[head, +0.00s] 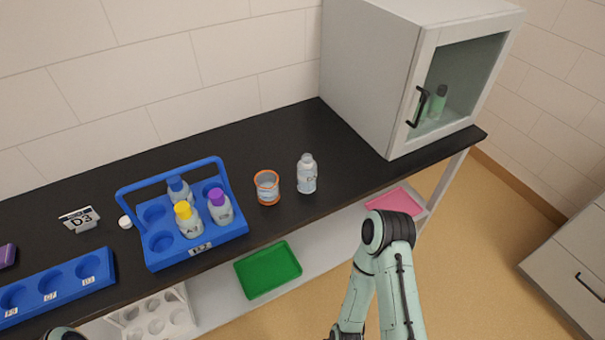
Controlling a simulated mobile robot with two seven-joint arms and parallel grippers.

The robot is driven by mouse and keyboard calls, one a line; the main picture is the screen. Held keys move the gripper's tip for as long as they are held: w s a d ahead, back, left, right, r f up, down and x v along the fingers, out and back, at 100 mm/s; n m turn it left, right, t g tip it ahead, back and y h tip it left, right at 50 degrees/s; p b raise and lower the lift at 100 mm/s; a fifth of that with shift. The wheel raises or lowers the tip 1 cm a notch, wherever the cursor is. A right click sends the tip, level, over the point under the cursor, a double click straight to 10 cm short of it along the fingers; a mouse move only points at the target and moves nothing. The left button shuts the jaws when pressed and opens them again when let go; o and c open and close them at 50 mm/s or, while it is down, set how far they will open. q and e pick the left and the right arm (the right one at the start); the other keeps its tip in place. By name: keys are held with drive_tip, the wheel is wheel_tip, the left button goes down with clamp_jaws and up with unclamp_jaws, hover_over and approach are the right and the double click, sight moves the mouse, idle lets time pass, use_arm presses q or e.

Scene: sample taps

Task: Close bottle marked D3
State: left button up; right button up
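A pale bottle (307,174) stands upright on the black counter, right of the orange-rimmed beaker. Its label is too small to read surely, and I cannot tell whether its top is capped. A small white cap (125,222) lies on the counter just left of the blue carrier.
The blue carrier (152,259) holds bottles with yellow, purple and blue caps. A glass beaker (267,187) stands beside it. A blue rack (68,274) lies at left. A cabinet (368,77) with a green bottle inside stands at right. Green tray (268,270) sits on the lower shelf.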

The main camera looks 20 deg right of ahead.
idle(0.4)
use_arm(q)
drive_tip(key=c, duration=0.4)
